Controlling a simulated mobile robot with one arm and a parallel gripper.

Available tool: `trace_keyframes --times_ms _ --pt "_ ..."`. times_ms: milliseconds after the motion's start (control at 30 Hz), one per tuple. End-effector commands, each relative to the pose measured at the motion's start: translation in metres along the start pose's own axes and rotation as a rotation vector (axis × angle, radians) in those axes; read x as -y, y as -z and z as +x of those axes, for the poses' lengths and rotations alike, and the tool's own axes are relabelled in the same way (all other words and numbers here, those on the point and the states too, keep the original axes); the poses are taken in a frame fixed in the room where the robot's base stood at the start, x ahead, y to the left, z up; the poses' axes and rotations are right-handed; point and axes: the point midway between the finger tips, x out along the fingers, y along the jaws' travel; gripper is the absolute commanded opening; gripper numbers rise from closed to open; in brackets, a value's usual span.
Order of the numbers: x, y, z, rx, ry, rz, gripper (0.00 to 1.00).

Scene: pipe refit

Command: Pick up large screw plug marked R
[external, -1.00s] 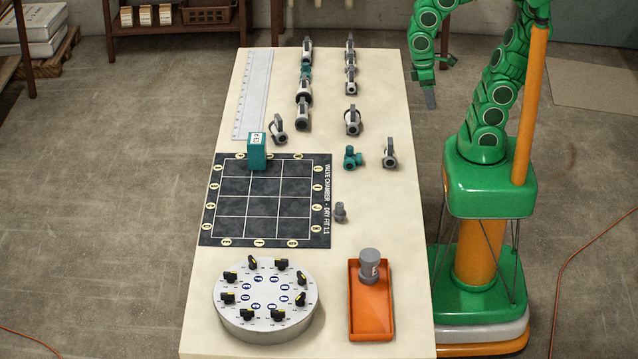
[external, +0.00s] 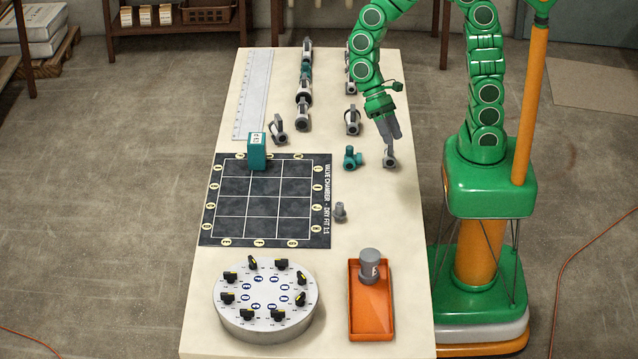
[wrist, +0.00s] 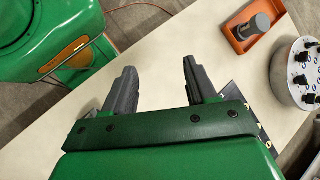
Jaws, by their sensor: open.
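The large grey screw plug (external: 370,266) stands in the far end of the orange tray on the near right of the table. It has a wide round head and a pale label on its side, whose letter I cannot read surely. The plug also shows in the wrist view (wrist: 259,23), at the upper right. My gripper (external: 391,133) is above the right side of the table, over the valve fittings, well behind the plug. Its two grey fingers (wrist: 157,85) are apart with nothing between them. The gripper hides part of the fittings below it.
The orange tray (external: 371,322) has low walls. A round dial stand (external: 266,303) with several black knobs is left of it. A small grey plug (external: 340,212) and a teal fitting (external: 351,158) stand between gripper and tray. A dark grid mat (external: 264,239) lies left, with a teal block (external: 257,152).

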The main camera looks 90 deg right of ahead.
Motion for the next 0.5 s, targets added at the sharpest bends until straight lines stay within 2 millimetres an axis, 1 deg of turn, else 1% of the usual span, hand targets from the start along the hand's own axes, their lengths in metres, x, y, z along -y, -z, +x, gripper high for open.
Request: trace_keyframes --times_ms 33,200,500 --pt "0.006 0.007 0.004 0.020 0.019 0.024 0.57" --pt "0.025 0.029 0.013 0.075 0.087 0.106 0.57" --pt "0.053 0.073 0.031 0.172 0.197 0.268 0.57"
